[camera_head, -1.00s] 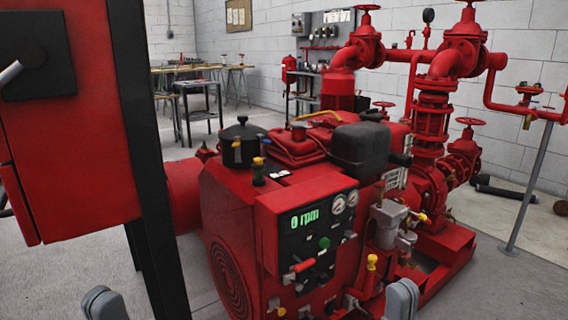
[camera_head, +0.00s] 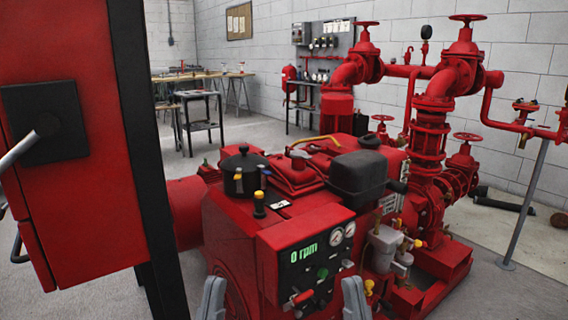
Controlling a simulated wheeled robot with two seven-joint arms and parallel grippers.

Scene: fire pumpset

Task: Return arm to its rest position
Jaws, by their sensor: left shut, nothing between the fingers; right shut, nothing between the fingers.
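My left gripper (camera_head: 212,298) shows as a grey shape at the bottom edge, left of the control panel, shut and empty. My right gripper (camera_head: 355,298) is at the bottom edge in front of the panel's right part, also shut and empty. Both point upward and only their upper ends show; the arms are out of view below. The red pump engine's control panel (camera_head: 318,258) reads "0 rpm" in green. It has two round gauges, a green button and a red-handled lever (camera_head: 300,298). The grippers overlap the engine in the picture; I cannot tell their distance from it.
A red cabinet (camera_head: 100,150) on a black post (camera_head: 145,150) stands close on the left. Red pipes and valves (camera_head: 430,130) rise at the right, with a grey support post (camera_head: 525,205). Workbenches (camera_head: 200,95) stand at the back. Floor is open at the back left.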

